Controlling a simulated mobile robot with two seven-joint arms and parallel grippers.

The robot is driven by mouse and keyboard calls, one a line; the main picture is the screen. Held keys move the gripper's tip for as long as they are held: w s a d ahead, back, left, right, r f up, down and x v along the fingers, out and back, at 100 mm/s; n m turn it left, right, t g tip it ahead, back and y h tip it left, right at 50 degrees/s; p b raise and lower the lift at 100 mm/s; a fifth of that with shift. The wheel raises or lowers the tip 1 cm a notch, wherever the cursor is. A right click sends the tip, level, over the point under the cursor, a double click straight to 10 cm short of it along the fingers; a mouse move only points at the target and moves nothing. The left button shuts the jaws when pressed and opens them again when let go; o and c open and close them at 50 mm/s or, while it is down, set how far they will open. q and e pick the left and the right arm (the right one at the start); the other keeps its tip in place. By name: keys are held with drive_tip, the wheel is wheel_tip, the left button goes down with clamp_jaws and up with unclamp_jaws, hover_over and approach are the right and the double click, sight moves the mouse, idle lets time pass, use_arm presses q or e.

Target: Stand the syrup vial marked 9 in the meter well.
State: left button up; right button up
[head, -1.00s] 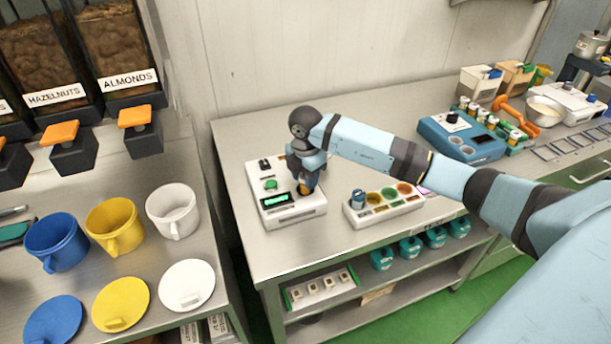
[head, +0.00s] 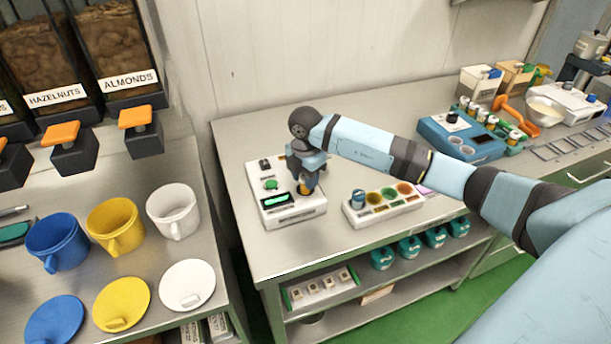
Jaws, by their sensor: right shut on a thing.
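The meter (head: 283,218) is a white box with a green button and a lit green display, on the steel table. My right gripper (head: 305,186) points down over the meter's right side. It is shut on a small vial (head: 305,189), of which only an amber part shows below the fingers. The vial's lower end is at the meter well, which the gripper mostly hides. I cannot tell how deep the vial sits, nor read its number. My left gripper is not in view.
A white block (head: 380,208) with coloured wells and a blue-capped item stands right of the meter. A blue device (head: 462,137) and a rack of vials are farther right. Cups and lids are on the left counter. The table behind the meter is clear.

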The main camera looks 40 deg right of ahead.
drive_tip(key=shift+f+b, duration=0.4)
drive_tip(key=shift+f, duration=0.2)
idle(0.3)
drive_tip(key=o, duration=0.7)
drive_tip(key=shift+r, duration=0.1)
drive_tip(key=shift+r+p, duration=2.35)
drive_tip(key=shift+r, duration=0.9)
drive_tip(key=shift+r+p, duration=0.9)
drive_tip(key=shift+r, duration=0.45)
drive_tip(key=shift+r+p, duration=0.5)
drive_tip(key=shift+r, duration=0.35)
